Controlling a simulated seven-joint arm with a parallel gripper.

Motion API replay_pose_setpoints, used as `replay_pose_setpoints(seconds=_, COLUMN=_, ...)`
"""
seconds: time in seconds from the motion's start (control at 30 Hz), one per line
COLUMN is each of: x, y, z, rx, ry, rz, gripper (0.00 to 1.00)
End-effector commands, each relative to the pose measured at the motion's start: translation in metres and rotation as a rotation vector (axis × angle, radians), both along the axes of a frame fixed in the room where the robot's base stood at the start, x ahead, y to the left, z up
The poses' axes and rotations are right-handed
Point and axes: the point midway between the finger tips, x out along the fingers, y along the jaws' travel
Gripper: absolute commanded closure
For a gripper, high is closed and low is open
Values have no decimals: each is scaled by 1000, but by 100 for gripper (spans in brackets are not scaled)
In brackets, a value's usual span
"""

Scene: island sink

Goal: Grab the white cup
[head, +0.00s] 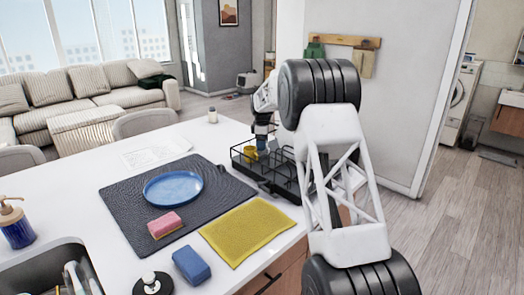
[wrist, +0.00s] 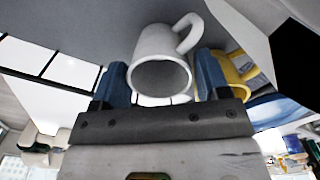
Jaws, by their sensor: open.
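The white cup (wrist: 161,42) shows in the wrist view between the two blue fingers of my gripper (wrist: 163,80), with its round mouth facing the camera and its handle at the upper right. My gripper is open, with one finger on each side of the cup; I cannot tell whether either finger touches it. In the head view, my gripper (head: 262,142) is down at the black wire rack (head: 283,186). The white cup cannot be made out clearly there, behind my gripper and arm.
A yellow cup (head: 249,154) stands in the rack close to my gripper; it also shows beside the right finger in the wrist view (wrist: 238,72). A dark mat (head: 125,207) holds a blue plate (head: 173,188) and pink sponge (head: 165,225). A yellow cloth (head: 247,232) lies in front.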

Motion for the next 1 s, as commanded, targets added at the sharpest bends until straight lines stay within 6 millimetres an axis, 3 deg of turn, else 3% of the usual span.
replay_pose_setpoints(seconds=0.57, x=0, y=0, z=-2, rx=0, ry=-1, rz=0, gripper=31)
replay_pose_setpoints(seconds=0.8, x=0, y=0, z=-2, rx=0, ry=-1, rz=0, gripper=63)
replay_pose_setpoints(seconds=1.0, x=0, y=0, z=-2, rx=0, ry=-1, rz=0, gripper=63)
